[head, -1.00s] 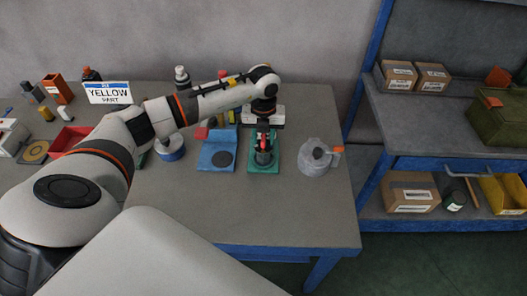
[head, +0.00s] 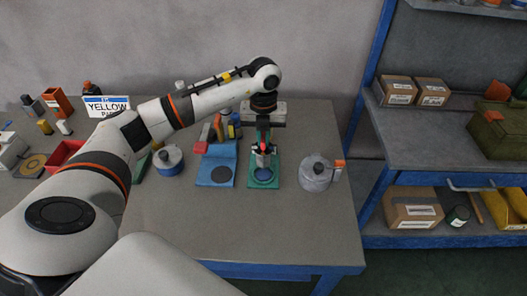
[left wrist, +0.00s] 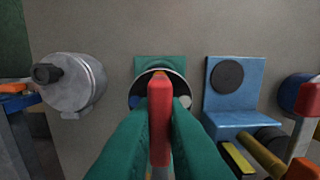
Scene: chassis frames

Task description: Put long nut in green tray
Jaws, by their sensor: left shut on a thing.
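My right gripper is not in view.
A blue tray (head: 204,180) stands close on the left. Several small parts crowd the back left, with a red bin (head: 62,153). The front of the table is clear.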

